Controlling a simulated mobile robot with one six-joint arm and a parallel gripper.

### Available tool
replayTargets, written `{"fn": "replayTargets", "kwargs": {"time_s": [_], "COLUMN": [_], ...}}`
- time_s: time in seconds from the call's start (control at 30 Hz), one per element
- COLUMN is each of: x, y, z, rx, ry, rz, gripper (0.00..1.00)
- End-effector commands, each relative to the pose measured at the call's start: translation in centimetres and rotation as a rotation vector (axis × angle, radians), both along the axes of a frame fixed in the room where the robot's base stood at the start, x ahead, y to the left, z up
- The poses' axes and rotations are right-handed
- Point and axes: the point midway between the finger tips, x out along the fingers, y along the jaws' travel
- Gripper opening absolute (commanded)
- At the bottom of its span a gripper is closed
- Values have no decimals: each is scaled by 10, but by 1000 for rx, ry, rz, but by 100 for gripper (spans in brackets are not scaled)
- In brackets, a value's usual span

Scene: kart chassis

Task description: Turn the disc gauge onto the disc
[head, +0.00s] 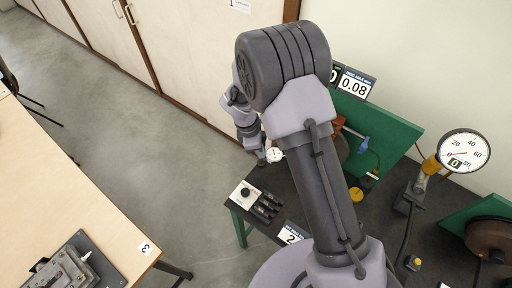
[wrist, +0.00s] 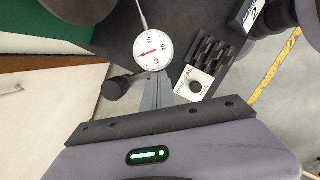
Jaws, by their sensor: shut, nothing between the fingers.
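The disc gauge (head: 274,155) is a small white dial just past the end of my arm in the head view. In the wrist view its dial (wrist: 153,47) is large, with a red needle and a thin rod running up from it. My gripper (wrist: 158,76) is shut and empty, with its fingertips at the lower edge of the dial; whether they touch it I cannot tell. The disc (head: 341,150) is brown and stands in front of a green panel, mostly hidden behind my arm. The gap between gauge and disc is hidden.
A white box with a black knob (head: 245,193) and several dark slots stand near the table's front edge. A larger dial gauge (head: 465,150) on a stand is at the right. A green panel (head: 390,135) rises behind. Open floor lies left of the table.

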Motion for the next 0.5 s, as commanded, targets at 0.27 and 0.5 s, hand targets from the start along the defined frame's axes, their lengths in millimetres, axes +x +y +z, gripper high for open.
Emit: {"fn": "replayTargets", "kwargs": {"time_s": [0.27,0.5], "x": [-1,2], "y": [-17,-30], "z": [2,2], "rx": [0,0], "ry": [2,1], "rz": [257,466], "gripper": [0,0]}}
